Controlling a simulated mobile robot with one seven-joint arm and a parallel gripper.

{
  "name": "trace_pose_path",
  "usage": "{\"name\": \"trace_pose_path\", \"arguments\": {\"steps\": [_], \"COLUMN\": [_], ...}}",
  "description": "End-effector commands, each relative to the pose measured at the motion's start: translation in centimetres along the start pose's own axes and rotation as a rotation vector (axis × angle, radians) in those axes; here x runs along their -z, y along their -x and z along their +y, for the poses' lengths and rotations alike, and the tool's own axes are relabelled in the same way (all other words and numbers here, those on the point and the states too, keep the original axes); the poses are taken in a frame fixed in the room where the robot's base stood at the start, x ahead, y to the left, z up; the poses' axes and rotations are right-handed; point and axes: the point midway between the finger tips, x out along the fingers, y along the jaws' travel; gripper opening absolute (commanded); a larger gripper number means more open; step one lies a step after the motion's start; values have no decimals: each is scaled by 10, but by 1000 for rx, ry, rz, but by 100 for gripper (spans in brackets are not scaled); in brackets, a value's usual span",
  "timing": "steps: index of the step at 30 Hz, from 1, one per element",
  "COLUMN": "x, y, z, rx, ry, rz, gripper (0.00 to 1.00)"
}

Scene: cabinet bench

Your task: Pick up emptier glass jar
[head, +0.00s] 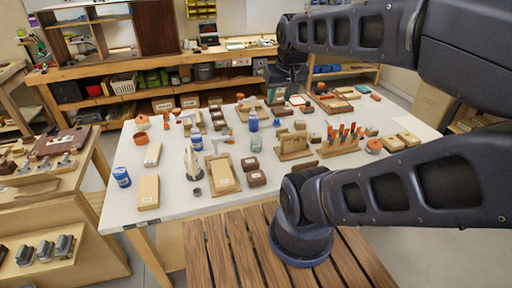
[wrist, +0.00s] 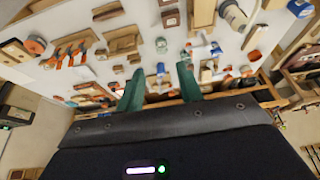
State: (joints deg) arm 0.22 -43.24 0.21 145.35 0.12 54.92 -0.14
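A small clear, greenish glass jar (head: 256,143) stands upright near the middle of the white table in the head view. A blue bottle-like container (head: 253,122) stands just behind it and also shows in the wrist view (wrist: 161,45). I cannot make out the fill of the jar, nor a second clear glass jar for sure. My gripper (wrist: 160,80) shows two green fingers spread apart with nothing between them. It is above the far part of the table, apart from the jar. In the head view its fingers are too small to make out.
The table (head: 170,205) is crowded with wooden blocks, dark boxes (head: 256,179), a blue can (head: 122,177) and a rack of orange-handled tools (head: 342,138). A wooden tray (head: 222,186) lies near the front. A workbench with shelves (head: 150,75) stands behind. My arm spans the right side.

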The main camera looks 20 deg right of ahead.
Motion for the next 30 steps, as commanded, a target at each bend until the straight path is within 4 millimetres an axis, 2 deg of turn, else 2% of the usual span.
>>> {"name": "trace_pose_path", "arguments": {"steps": [7,8,14,24,30], "x": [0,0,0,2,22], "y": [0,0,0,-2,-22], "z": [0,0,0,1,10], "rx": [0,0,0,-6,-64], "ry": [0,0,0,14,157], "rz": [0,0,0,-4,-38], "gripper": [36,40,80,80,80]}}
